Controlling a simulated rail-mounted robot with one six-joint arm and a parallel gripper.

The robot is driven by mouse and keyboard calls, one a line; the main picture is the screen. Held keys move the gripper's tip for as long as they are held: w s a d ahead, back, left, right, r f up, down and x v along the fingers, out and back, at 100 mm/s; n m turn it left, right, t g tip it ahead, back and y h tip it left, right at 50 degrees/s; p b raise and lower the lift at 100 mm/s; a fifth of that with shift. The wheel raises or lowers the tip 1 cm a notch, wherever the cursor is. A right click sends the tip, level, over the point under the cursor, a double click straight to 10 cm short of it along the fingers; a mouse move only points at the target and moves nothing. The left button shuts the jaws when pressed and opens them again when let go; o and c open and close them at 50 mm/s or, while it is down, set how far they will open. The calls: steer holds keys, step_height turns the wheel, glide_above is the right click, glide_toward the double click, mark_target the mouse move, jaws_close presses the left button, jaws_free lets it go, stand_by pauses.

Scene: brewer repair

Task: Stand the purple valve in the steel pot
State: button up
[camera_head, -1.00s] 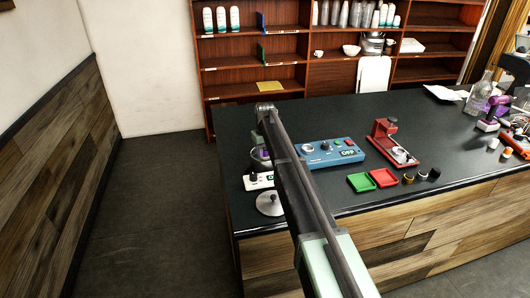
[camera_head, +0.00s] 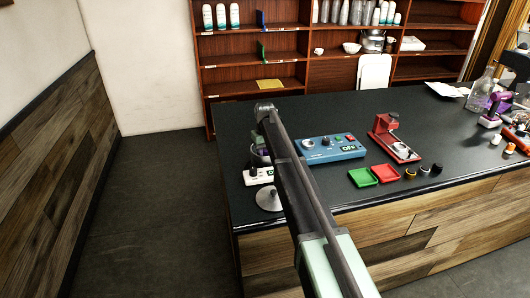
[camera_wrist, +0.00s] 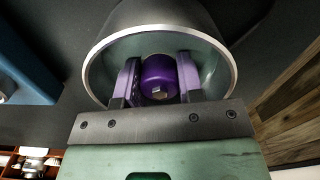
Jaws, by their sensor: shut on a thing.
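In the wrist view the purple valve (camera_wrist: 158,78), a short round body with a pale metal tip, is between the fingers of my gripper (camera_wrist: 158,82). The gripper is shut on it. The steel pot (camera_wrist: 218,62) has its round open mouth around the valve and fingers. The valve appears within the rim; whether it touches the bottom is hidden. In the head view the pot (camera_head: 257,160) is mostly hidden behind my arm at the counter's left end, with a little purple showing at its mouth.
A white device (camera_head: 259,176) and a round metal disc (camera_head: 269,199) are near the pot. A blue control box (camera_head: 333,149) stands to the right, then green (camera_head: 362,177) and red (camera_head: 386,173) trays and a red press (camera_head: 392,138). The counter's back middle is clear.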

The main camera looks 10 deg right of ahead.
steer(key=shift+f, duration=0.25)
steer(key=o, duration=1.4)
steer(key=shift+o, duration=0.4)
step_height(320, 180, up, 12)
steer(key=p, duration=1.2)
steer(key=shift+r, duration=0.25)
steer(key=shift+f, duration=0.1)
steer(key=s+f+m+b, duration=0.1)
steer(key=s+b, duration=0.1)
steer(key=s, duration=1.8)
steer(key=s+f+m+b, duration=0.1)
steer(key=s+f, duration=0.1)
steer(key=s, duration=1.9)
steer(key=shift+f+m+b, duration=0.3)
steer(key=shift+m+b, duration=0.1)
